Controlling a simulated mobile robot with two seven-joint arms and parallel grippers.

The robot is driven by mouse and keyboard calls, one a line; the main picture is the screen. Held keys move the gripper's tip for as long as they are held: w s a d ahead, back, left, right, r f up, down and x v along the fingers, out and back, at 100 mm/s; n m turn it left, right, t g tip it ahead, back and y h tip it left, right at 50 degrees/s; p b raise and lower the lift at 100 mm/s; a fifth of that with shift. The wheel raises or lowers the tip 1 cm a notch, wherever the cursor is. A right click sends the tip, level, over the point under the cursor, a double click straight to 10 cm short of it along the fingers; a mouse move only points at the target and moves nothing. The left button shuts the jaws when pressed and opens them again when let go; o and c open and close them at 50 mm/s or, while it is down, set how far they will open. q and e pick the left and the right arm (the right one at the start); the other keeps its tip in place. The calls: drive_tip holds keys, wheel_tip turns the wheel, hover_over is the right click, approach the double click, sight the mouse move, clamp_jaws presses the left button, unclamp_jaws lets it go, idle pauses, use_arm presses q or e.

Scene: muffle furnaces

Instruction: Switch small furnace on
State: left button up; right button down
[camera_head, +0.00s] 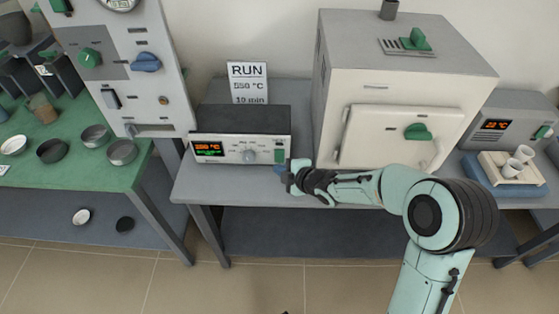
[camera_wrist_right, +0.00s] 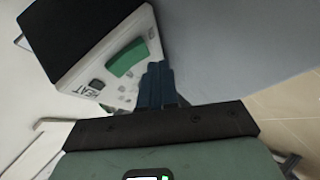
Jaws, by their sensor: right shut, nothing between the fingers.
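A control box (camera_head: 240,135) with a black top and pale front stands on the grey bench, left of the cream furnace (camera_head: 400,95). My right gripper (camera_head: 281,169) is shut and empty, just in front of the box's lower right corner. Its blue fingertips (camera_wrist_right: 156,75) are close to the switch; contact cannot be told. My left gripper is out of view.
A sign (camera_head: 248,80) reads RUN, 550 °C, 10 min. A smaller grey unit (camera_head: 505,120) with an orange display stands at the right, behind a tray (camera_head: 497,187) with white cups. A green table (camera_head: 85,165) with bowls is at the left.

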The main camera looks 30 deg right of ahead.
drive_tip(key=shift+w+d, duration=0.1)
drive_tip(key=shift+w, duration=0.05)
drive_tip(key=shift+w+d, duration=0.15)
drive_tip(key=shift+w, duration=0.1)
drive_tip(key=shift+w+d, duration=0.15)
drive_tip(key=shift+w, duration=0.1)
idle(0.7)
drive_tip(key=shift+s+f, duration=0.1)
drive_tip(key=shift+s+a+b, duration=0.3)
drive_tip(key=shift+s+a, duration=0.1)
drive_tip(key=shift+s, duration=0.15)
drive_tip(key=shift+s+a+b, duration=0.35)
drive_tip(key=shift+s+b, duration=0.1)
drive_tip(key=shift+s, duration=0.05)
drive_tip(key=shift+s+a+r+b, duration=0.15)
drive_tip(key=shift+s+a+b, duration=0.4)
drive_tip(key=shift+s, duration=0.25)
drive_tip(key=shift+s+a+r+b, duration=0.15)
drive_tip(key=shift+s+a+b, duration=0.3)
drive_tip(key=shift+s, duration=0.4)
